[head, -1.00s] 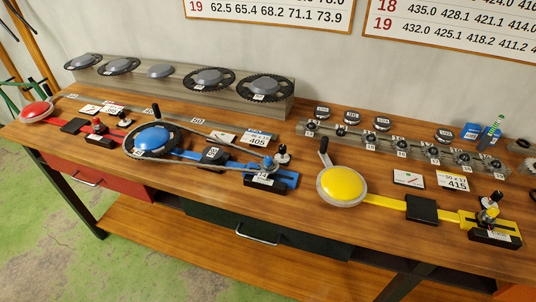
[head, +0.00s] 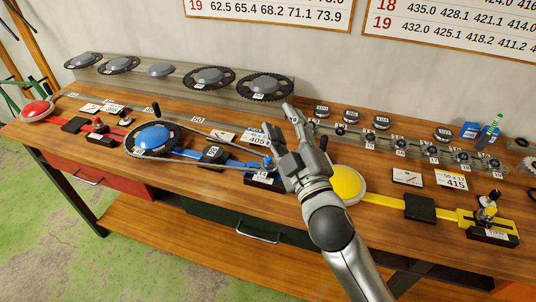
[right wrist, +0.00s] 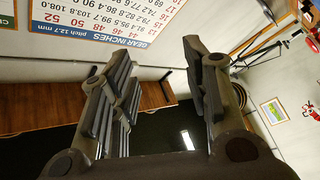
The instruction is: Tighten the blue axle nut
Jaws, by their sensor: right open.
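The blue chain rig lies in the middle of the bench. Its large blue disc (head: 155,137) is on the left, with a chain looping right toward the blue slider end (head: 257,165). The axle nut area at that end is mostly hidden behind my right gripper, and I cannot make out the nut clearly. My right gripper (head: 281,131) is open and appears empty, over the right end of the blue rig. Its open fingers also show in the right wrist view (right wrist: 165,85), with no nut between them. My left gripper is not in view.
The yellow rig (head: 380,198) lies right of my gripper, its disc partly behind my arm. The red rig (head: 62,118) lies at the left. A grey rack (head: 135,84) with chainrings and a row of small sprockets (head: 400,149) stand behind. The card marked 405 (head: 257,138) is close by.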

